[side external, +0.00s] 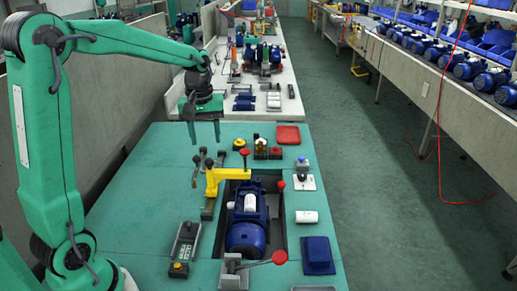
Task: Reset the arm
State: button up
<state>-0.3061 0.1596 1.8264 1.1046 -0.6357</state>
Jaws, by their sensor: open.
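My gripper (205,133) hangs from the end of my green arm, over the back left part of the green work table (140,190). Its two fingers point down and stand apart, with nothing visible between them. It is above and slightly behind the dark clamp lever (197,168). A blue pump (246,235) lies in the dark recess in the table, in front and to the right of my gripper. A yellow clamp arm (222,177) stands at the back edge of the recess. Whether my fingers are close to the lever in depth is hard to tell.
A red-handled clamp (250,267) is at the recess's front. A control box (184,247) lies left, a blue block (317,255) and white cylinder (306,217) right. A red pad (288,135) lies at the back. The table's left side is clear.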

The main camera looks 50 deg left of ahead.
jog(key=s+d+r+m+t, duration=0.2)
jog(key=s+d+m, duration=0.3)
jog(key=s, duration=0.3)
jog(key=s+d+r+m+t, duration=0.2)
jog(key=s+d+m+t, duration=0.1)
jog(key=s+d+m, duration=0.2)
jog(key=s+d, duration=0.2)
jog(key=s, duration=0.2)
jog(key=shift+s+d+m, duration=0.15)
jog(key=shift+d+m, duration=0.1)
jog(key=shift+m, duration=0.15)
